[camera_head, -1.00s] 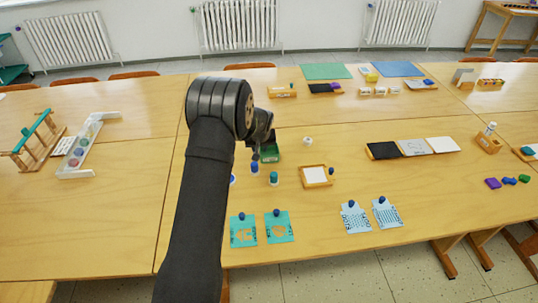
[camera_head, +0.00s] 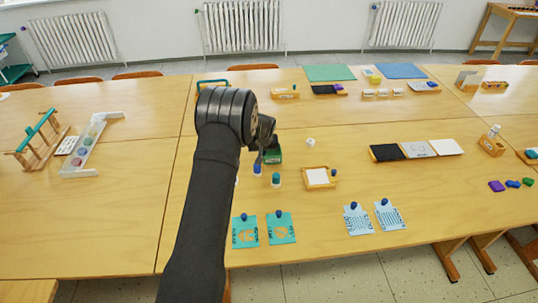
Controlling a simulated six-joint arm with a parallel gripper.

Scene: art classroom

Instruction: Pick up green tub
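A small tub with a dark green top (camera_head: 275,180) stands upright on the table, in front of a green box (camera_head: 273,156). A similar tub with a blue top (camera_head: 257,168) stands to its left and slightly behind it. My gripper (camera_head: 266,142) is over the table near the green box, behind the tubs as seen from here. It is dark, small and partly hidden by my own arm, so its fingers cannot be made out. No contact with the green tub shows.
A wooden tray with a white sheet (camera_head: 318,177) lies right of the green tub. Teal cards (camera_head: 246,232) with blue knobs lie in front. A small white object (camera_head: 311,141) stands behind the tray. Bare tabletop shows between the tray and the black panel (camera_head: 386,152).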

